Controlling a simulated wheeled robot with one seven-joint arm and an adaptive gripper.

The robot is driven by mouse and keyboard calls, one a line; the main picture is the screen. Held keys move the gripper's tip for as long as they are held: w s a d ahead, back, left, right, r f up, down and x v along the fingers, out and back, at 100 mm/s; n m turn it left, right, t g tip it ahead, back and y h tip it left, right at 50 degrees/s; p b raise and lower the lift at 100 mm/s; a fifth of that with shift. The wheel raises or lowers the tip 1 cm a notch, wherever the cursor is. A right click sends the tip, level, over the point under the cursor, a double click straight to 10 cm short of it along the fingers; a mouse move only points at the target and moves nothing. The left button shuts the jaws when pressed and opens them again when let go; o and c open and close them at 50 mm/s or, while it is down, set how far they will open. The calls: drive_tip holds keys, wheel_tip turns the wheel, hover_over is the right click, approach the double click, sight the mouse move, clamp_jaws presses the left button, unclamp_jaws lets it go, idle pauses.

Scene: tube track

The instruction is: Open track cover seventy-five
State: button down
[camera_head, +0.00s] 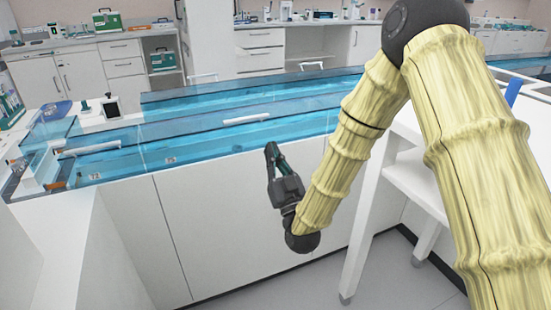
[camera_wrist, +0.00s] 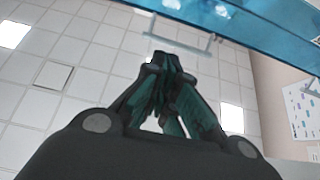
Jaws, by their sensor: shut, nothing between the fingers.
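The tube track has clear blue covers (camera_head: 215,130) along the top of a white cabinet, and they look closed. My gripper (camera_head: 270,150) is shut and empty, pointing up in front of the cabinet, below and right of the middle handle. In the wrist view its closed fingers (camera_wrist: 163,62) appear just below a pale handle bar (camera_wrist: 170,35) near the blue cover edge (camera_wrist: 235,25).
A white table (camera_head: 415,180) stands to the right, near my arm. A white surface (camera_head: 60,245) is at the lower left. Open floor (camera_head: 310,280) lies before the cabinet. Cabinets and green boxes (camera_head: 164,59) line the back wall.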

sight(261, 123)
drive_tip(key=shift+b+x, duration=0.4)
drive_tip(key=shift+x, duration=4.3)
drive_tip(key=shift+r, duration=0.1)
